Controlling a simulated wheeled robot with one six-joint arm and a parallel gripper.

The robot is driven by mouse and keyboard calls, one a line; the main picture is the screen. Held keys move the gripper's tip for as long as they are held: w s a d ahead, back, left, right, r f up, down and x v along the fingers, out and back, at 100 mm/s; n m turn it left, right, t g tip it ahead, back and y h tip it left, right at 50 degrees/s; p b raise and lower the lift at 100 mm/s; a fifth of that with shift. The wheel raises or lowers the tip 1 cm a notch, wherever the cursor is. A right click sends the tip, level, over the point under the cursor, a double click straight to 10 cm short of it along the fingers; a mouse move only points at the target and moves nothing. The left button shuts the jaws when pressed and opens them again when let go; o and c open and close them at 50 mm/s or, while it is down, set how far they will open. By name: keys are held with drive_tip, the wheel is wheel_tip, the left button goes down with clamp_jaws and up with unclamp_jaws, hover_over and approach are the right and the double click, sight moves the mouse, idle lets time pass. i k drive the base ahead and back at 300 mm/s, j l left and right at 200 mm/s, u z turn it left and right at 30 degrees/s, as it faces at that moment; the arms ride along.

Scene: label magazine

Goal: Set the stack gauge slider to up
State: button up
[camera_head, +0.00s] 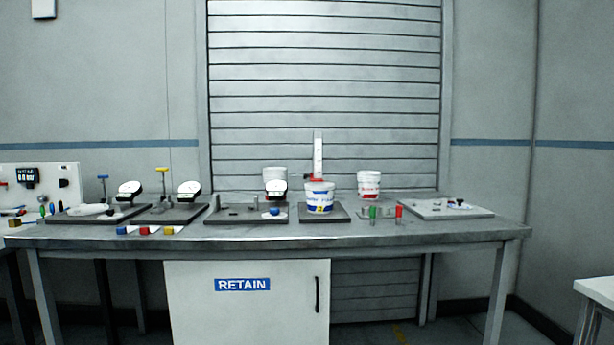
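A tall white upright post (318,152), which looks like the stack gauge, stands at the back of a dark plate (338,213) on the workbench. A small red piece (315,179), likely its slider, sits low on the post. A white tub with a blue and yellow label (320,198) stands in front and hides the foot of the post. Any markings on the post are too small to read. My gripper is not in view.
The grey workbench (440,226) carries several dark plates with small fixtures. A white tub with red print (369,186) stands right of the post, and red and green pegs (399,212) stand nearer the front. A RETAIN cabinet (246,310) is below. Open floor shows at right.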

sight(313, 177)
drive_tip(key=i+j, duration=0.2)
drive_tip(key=j, duration=0.15)
drive_tip(key=i+j+z, duration=0.15)
drive_tip(key=j, duration=0.2)
drive_tip(key=i+j, duration=0.25)
drive_tip(key=i+j+z, duration=0.1)
drive_tip(key=j, duration=0.35)
drive_tip(key=i, duration=0.05)
